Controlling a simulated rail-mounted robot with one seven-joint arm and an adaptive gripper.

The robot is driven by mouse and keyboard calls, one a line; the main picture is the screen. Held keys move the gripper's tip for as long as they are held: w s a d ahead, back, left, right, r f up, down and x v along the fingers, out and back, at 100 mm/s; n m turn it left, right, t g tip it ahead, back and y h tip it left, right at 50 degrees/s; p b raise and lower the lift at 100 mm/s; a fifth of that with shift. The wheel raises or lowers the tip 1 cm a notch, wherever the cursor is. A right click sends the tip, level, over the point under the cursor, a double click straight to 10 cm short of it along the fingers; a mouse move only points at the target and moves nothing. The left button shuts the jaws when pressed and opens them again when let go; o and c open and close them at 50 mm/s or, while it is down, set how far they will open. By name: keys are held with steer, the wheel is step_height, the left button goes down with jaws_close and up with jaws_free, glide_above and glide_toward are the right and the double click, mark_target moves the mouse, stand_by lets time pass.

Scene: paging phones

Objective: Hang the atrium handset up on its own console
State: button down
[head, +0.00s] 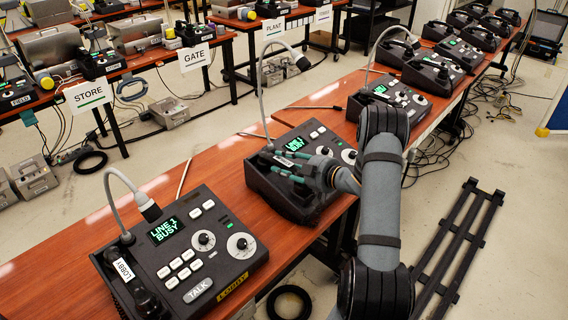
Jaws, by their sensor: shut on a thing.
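The middle console (322,140) on the near red-brown table is dark, with a lit green display that appears to read LINE 1 BUSY. My gripper (285,169), with teal-banded fingers, is over the left part of this console. It is shut on a dark handset (281,159) with a small white label. The label is too small to read, so I cannot confirm that it is the atrium handset. My gripper and arm hide most of the handset and the console's front. I cannot tell whether the handset rests in its cradle or is just above it.
The LOBBY console (215,260) stands at the near left, its handset (133,288) at its left side; its display reads LINE 1 BUSY. Another console (405,101) stands farther back. Bare table (165,190) lies between LOBBY and the middle console.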

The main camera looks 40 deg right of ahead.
steer(key=shift+f, duration=0.25)
steer(key=c, duration=1.2)
jaws_free()
steer(key=shift+r, duration=0.1)
steer(key=shift+r, duration=0.25)
steer(key=b+v, duration=0.1)
steer(key=v, duration=1.1)
